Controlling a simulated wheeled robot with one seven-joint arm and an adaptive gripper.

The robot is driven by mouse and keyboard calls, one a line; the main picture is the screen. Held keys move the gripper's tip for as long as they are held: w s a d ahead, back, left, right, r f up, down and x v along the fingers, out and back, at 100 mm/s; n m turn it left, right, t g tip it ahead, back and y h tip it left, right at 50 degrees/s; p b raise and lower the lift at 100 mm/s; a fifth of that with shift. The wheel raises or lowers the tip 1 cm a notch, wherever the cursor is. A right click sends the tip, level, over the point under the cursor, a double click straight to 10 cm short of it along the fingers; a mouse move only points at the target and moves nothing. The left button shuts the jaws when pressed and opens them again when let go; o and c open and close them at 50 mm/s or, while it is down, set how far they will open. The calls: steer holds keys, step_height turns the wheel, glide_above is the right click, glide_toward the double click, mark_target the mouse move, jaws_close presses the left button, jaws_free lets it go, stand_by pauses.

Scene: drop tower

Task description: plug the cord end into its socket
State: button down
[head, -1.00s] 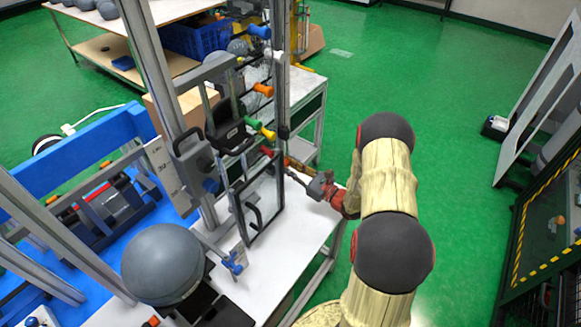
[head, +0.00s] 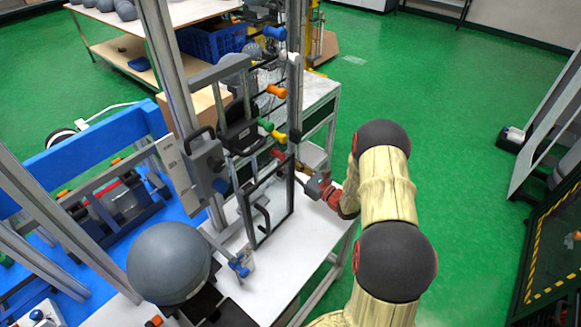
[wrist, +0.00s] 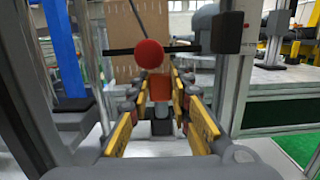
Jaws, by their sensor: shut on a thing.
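My gripper (head: 318,187) is beside the right side of the black-framed door panel (head: 267,210) on the tower. In the wrist view my gripper (wrist: 160,88) has its yellow-sided fingers closed around a small orange-red piece (wrist: 159,89). A grey block (wrist: 161,112) shows below that piece, between the fingers. A round red knob (wrist: 149,53) stands just above and beyond the tips. It appears to be the red handle (head: 278,153) in the head view. I cannot make out a cord running from the held piece, and I cannot identify a socket.
Blue, orange, green and yellow handles stick out of the tower above the red one. A grey ball (head: 168,262) is at the front left. A blue bench (head: 95,150) is on the left.

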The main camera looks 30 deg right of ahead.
steer(key=shift+w+a, duration=0.25)
steer(key=shift+w, duration=0.45)
steer(key=shift+f+b, duration=0.9)
steer(key=shift+f, duration=0.6)
steer(key=c, duration=1.6)
jaws_free()
steer(key=shift+o, duration=0.2)
steer(key=shift+s, duration=0.1)
steer(key=r+p+v, duration=0.1)
steer(key=v, duration=0.6)
